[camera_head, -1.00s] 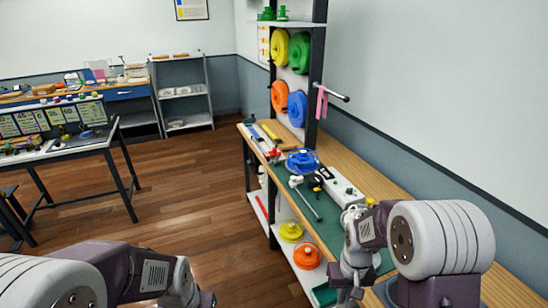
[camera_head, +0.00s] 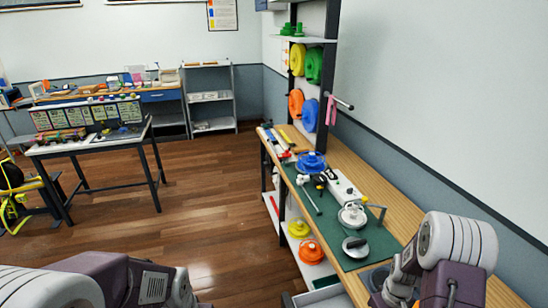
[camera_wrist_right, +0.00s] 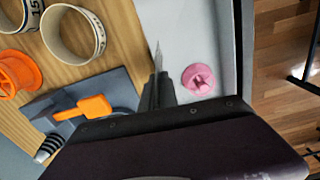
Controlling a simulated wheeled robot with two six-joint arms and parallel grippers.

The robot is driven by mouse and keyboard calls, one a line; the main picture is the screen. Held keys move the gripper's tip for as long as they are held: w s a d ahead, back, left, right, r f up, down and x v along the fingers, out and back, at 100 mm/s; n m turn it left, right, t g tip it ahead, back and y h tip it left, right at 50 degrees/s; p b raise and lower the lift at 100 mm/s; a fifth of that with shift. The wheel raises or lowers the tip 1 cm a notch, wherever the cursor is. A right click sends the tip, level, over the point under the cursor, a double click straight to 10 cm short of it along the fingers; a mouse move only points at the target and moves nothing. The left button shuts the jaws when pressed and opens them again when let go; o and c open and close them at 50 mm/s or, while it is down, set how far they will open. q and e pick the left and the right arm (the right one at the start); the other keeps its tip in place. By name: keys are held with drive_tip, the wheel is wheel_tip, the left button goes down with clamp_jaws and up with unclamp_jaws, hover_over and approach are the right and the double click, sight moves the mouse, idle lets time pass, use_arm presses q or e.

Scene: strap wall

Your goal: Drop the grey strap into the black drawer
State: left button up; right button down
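In the right wrist view, the narrow fingers of my right gripper (camera_wrist_right: 158,88) are close together. A thin grey sliver (camera_wrist_right: 158,55) sticks out between them; it looks like the grey strap seen edge-on. They are above a light grey tray-like surface with a dark edge (camera_wrist_right: 244,35), which looks like the open drawer. A pink round piece (camera_wrist_right: 200,79) lies on it. In the head view, a light drawer front (camera_head: 318,296) shows low at the bench's near end. My right gripper is hidden there behind my arm. My left gripper is below the frame.
The wooden bench (camera_head: 410,215) has a green mat (camera_head: 375,247) with tools. In the wrist view, an orange-handled tool (camera_wrist_right: 92,107), an orange spool (camera_wrist_right: 15,72) and rolls (camera_wrist_right: 72,33) lie close by. Free floor (camera_head: 200,200) is to the left.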

wheel_tip(320, 180, down, 6)
drive_tip(key=b, duration=0.5)
drive_tip(key=shift+c, duration=1.4)
unclamp_jaws()
wheel_tip(320, 180, up, 6)
drive_tip(key=p, duration=0.4)
drive_tip(key=shift+f+p, duration=0.2)
drive_tip(key=shift+p, duration=0.15)
